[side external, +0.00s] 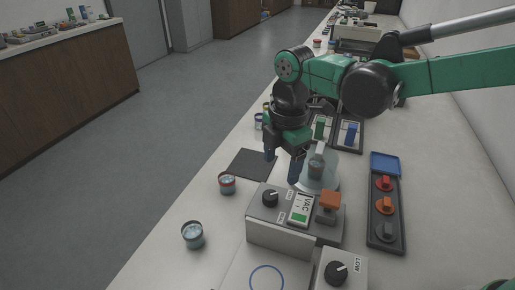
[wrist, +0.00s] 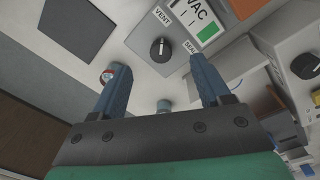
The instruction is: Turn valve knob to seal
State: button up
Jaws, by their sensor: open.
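The black valve knob (wrist: 160,49) sits on the top of a grey control box (wrist: 143,32). In the wrist view its white mark points up, toward the VENT label (wrist: 162,15); the SEAL label (wrist: 190,50) is at its right, partly hidden by a finger. In the side external view the knob (side external: 270,198) is at the box's left end. My gripper (wrist: 160,68) is open, with blue fingers on either side of the knob in the wrist view. In the side external view my gripper (side external: 281,170) is above and behind the knob, apart from it.
A VAC display (side external: 301,209) and an orange-topped lever (side external: 329,202) stand right of the knob. A clear dome (side external: 323,168) is behind. A LOW dial box (side external: 341,273), a knob panel (side external: 374,232) and small jars (side external: 193,234) are nearby. A dark mat (side external: 249,163) lies left.

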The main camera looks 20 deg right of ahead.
aim_at(270, 194)
jog(key=shift+w+a+f+n+g, duration=0.15)
jog(key=shift+a+f+n+g, duration=0.15)
jog(key=shift+a+f+n, duration=0.5)
jog(key=shift+f, duration=2.7)
grip_shut()
